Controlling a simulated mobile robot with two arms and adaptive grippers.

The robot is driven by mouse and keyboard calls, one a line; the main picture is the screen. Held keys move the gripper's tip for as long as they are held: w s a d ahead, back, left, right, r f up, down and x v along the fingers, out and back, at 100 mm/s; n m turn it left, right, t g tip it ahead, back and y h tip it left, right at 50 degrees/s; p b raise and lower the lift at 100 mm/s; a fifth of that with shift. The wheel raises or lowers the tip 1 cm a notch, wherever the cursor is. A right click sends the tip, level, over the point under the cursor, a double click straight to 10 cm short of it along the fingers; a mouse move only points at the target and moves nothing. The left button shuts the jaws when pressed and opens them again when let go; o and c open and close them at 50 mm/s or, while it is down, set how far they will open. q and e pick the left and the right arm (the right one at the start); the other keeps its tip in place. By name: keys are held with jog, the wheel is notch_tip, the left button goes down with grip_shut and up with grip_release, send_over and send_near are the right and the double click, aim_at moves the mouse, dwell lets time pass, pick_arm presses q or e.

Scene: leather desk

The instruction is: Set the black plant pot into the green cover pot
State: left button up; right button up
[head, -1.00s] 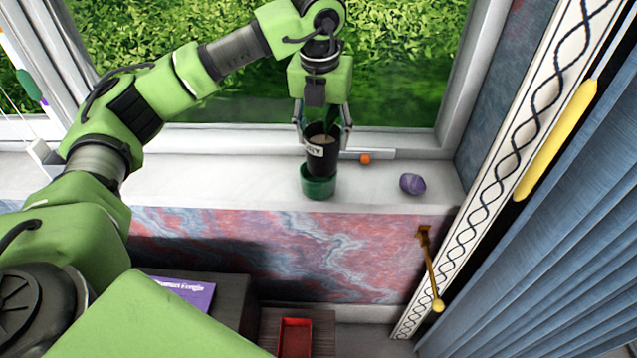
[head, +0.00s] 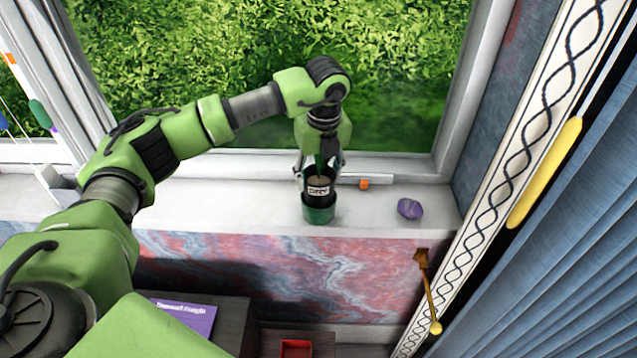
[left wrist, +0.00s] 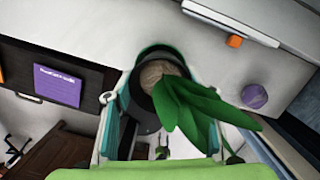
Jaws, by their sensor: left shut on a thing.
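The black plant pot (head: 318,191) has a pale label and brown soil on top. It stands upright inside the mouth of the green cover pot (head: 318,214), with its upper part showing above the rim. The cover pot is on the white windowsill. In the left wrist view the black pot (left wrist: 146,116) holds a plant with broad green leaves (left wrist: 195,112), and the green cover pot's rim (left wrist: 152,49) shows behind it. My left gripper (head: 319,178) comes from above, shut on the black pot with a finger at each side. My right gripper is not in view.
A purple stone (head: 410,208) lies on the windowsill (head: 250,205) to the right. A purple book (head: 187,318) and a red tray (head: 295,348) are below the sill.

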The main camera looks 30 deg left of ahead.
aim_at(319, 184)
pick_arm(q)
notch_tip(319, 184, down, 2)
jog(key=shift+f+p, duration=0.15)
jog(key=shift+p, duration=0.25)
jog(key=shift+f, duration=0.45)
jog(key=o, duration=1.7)
jog(key=r+b, duration=0.1)
jog(key=r, duration=0.3)
jog(key=s+d+r+b, duration=0.1)
jog(key=r, duration=0.3)
jog(key=r+b, duration=0.2)
jog(key=r, duration=0.2)
jog(key=shift+s+d+r, duration=0.1)
jog(key=shift+s+d, duration=0.05)
jog(key=shift+d, duration=0.05)
